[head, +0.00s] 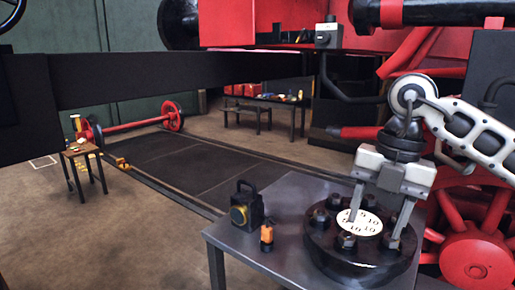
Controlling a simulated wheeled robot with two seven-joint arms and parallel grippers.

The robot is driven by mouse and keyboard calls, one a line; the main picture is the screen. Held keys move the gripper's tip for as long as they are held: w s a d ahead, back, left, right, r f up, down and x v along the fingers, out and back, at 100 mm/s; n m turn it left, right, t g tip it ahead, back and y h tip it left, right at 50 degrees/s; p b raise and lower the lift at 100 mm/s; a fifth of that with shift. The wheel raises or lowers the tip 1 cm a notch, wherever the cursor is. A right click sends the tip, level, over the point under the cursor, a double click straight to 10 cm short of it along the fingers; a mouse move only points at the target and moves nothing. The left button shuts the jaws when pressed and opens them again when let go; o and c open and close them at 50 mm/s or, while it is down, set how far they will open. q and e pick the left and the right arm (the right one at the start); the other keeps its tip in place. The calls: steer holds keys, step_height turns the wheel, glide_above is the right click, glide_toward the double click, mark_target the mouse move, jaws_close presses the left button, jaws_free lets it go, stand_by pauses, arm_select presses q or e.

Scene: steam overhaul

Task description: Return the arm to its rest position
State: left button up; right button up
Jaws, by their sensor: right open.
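My right gripper (378,224) comes in from the right on its white arm and points down. Its two fingers are spread wide, with nothing seen between them. It is over a round black flange (345,268) with several bolts around its rim, on the grey table (290,200). A white disc with printed numbers (360,223) lies in the middle of the flange, between and below the fingers in the picture. Whether the fingertips touch the flange or the bolts I cannot tell. My left gripper is not in view.
A black lantern (246,207) and a small orange item (267,236) stand on the table left of the flange. A red spoked wheel (478,257) and red machinery are close behind the right arm. A long dark beam (190,80) crosses the upper left. Floor lies left of the table.

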steer(key=s+a+f+n+g+y, duration=0.2)
steer(key=a+f+y, duration=0.1)
steer(key=a, duration=0.4)
steer(key=s+a+f+n+g+y, duration=0.1)
steer(key=s+a+f+n+y, duration=0.1)
steer(key=a+f+y, duration=0.35)
steer(key=s+a+r+m+t+y, duration=0.25)
steer(key=a+r+m+y, duration=0.25)
steer(key=a+y, duration=0.55)
steer(key=w+d+f+m+t+h, duration=0.2)
steer(key=d+f+m+t+h, duration=0.4)
steer(key=m+t, duration=0.4)
steer(key=w+d+f+m+t+h, duration=0.2)
steer(key=d+f+m+t+h, duration=0.3)
steer(key=f+m+t, duration=0.45)
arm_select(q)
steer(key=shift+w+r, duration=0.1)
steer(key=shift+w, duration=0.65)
arm_select(e)
steer(key=s+d+f+m+g+h, duration=0.3)
steer(key=s+f, duration=0.3)
steer(key=f, duration=0.2)
steer(key=s+d+f+m+g+h, duration=0.3)
steer(key=s+d+f+g, duration=0.1)
steer(key=s+f, duration=0.3)
step_height(320, 180, down, 2)
steer(key=shift+d+m+g+h, duration=0.2)
steer(key=shift+m+g+h, duration=0.15)
steer(key=shift+g, duration=0.25)
